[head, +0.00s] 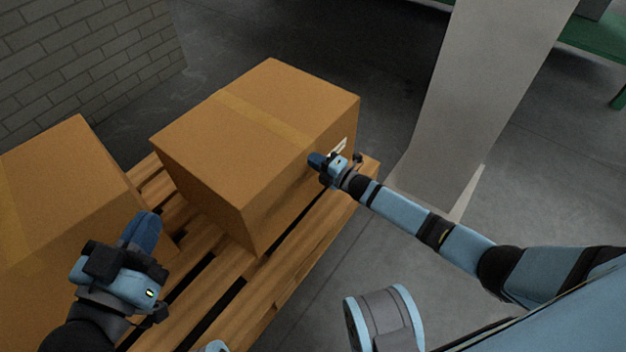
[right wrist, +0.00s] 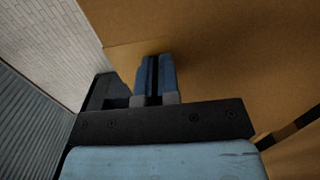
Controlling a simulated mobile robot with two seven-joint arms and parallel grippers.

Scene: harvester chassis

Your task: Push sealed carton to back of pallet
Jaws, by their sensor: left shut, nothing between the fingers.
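A sealed brown carton (head: 245,125) with a tape strip along its top sits on the wooden pallet (head: 230,285). My right gripper (head: 316,160) is at the carton's near right side face, close to a white label. Its blue fingers are together, with the tips at or very near the cardboard in the right wrist view (right wrist: 154,62); I cannot tell whether they touch. The carton (right wrist: 240,60) fills much of that view.
A second brown carton (head: 60,200) stands at the left, close beside my left gripper. A grey post (head: 485,90) rises right of the pallet. A brick wall (head: 85,55) is at the back left. Grey floor (head: 310,290) is clear in front of the pallet.

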